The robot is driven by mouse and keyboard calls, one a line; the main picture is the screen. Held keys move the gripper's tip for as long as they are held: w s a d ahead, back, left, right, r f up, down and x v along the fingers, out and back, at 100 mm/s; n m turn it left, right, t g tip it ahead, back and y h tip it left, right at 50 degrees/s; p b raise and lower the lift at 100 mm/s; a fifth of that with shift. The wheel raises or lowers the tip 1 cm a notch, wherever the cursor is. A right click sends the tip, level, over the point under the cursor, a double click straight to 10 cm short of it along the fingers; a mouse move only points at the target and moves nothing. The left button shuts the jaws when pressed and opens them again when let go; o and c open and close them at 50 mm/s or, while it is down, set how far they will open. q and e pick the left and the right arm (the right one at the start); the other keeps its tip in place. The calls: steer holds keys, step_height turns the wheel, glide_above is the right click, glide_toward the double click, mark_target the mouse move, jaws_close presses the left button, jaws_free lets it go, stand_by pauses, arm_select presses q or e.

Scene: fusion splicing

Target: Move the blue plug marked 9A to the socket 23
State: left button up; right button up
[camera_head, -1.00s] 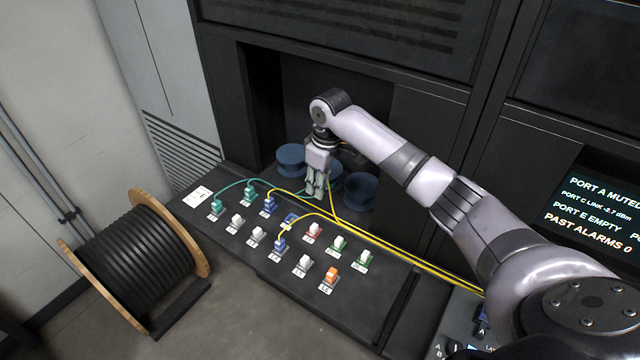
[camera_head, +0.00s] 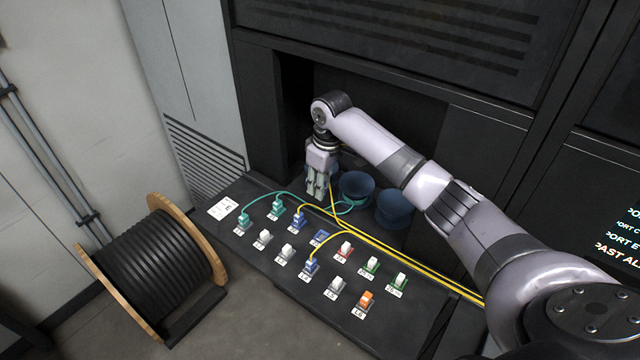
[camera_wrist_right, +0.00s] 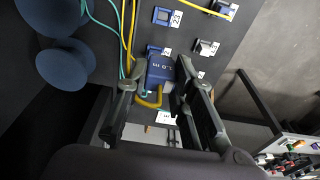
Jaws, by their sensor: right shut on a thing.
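My right gripper (camera_head: 318,196) is shut on a blue plug (camera_wrist_right: 160,72) with a yellow cable, held above the back-left part of the black panel (camera_head: 250,187). The marking on the held plug is too small to read surely. In the right wrist view, an empty blue socket (camera_wrist_right: 162,15) sits beside a label reading 23 (camera_wrist_right: 176,18), apart from the plug. An empty blue socket also shows in the head view (camera_head: 320,238), front right of the gripper. Another blue socket (camera_wrist_right: 154,50) is partly hidden behind the plug. My left gripper is not in view.
Teal plugs (camera_head: 244,220), other blue plugs (camera_head: 311,266), and white, green, red and orange pieces stand on the panel. Yellow cables (camera_head: 400,258) run right along it. Blue spools (camera_head: 394,208) stand in the recess behind. A cable drum (camera_head: 155,265) stands on the floor at left.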

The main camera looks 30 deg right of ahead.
steer(key=shift+s+d+r, duration=0.1)
steer(key=shift+s+d, duration=0.05)
steer(key=shift+s, duration=0.2)
step_height(320, 180, down, 4)
steer(key=shift+w+r+b, duration=0.15)
steer(key=shift+r+b, duration=0.1)
steer(key=shift+b, duration=0.25)
steer(key=shift+f+b, duration=2.7)
steer(key=shift+f, duration=3.6)
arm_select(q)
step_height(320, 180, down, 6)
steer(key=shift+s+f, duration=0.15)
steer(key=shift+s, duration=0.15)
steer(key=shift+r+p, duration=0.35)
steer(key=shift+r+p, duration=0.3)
